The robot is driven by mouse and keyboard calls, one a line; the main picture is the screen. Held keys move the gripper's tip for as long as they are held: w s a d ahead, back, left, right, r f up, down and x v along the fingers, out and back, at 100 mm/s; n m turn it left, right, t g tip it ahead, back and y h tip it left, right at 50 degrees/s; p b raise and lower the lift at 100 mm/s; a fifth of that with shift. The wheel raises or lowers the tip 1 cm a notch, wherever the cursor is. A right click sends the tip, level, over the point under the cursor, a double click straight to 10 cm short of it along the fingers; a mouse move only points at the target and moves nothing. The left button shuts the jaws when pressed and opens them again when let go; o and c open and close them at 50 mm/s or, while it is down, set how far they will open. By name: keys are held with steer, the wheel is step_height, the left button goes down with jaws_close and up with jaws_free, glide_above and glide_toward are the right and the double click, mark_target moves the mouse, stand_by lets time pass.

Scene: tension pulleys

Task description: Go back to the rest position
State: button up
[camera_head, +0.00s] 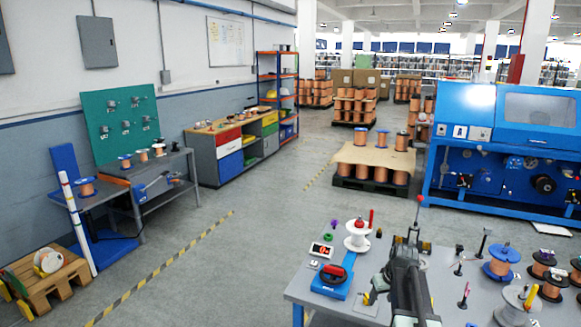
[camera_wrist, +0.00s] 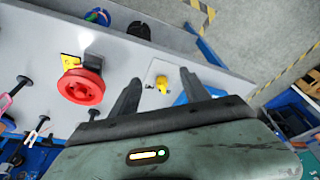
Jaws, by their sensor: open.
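My gripper (camera_head: 413,236) is at the end of my dark arm, over the near grey table (camera_head: 300,290) in the head view. In the wrist view my gripper (camera_wrist: 160,84) has its two dark fingers spread apart. No object shows held between them. A small yellow part (camera_wrist: 162,85) on a pale plate shows through the gap, apart from the fingers. A red round part (camera_wrist: 82,86) is left of the fingers.
A blue machine (camera_head: 500,150) is behind.

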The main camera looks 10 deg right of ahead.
steer(key=s+a+n+g, duration=0.1)
steer(key=s+a, duration=0.3)
steer(key=a, duration=0.9)
steer(key=s+a+n+g, duration=0.1)
steer(key=s+a+n, duration=0.15)
steer(key=a, duration=1.05)
steer(key=s+f+m+g, duration=0.1)
steer(key=s+m, duration=0.2)
steer(key=s, duration=0.4)
steer(key=shift+m, duration=0.35)
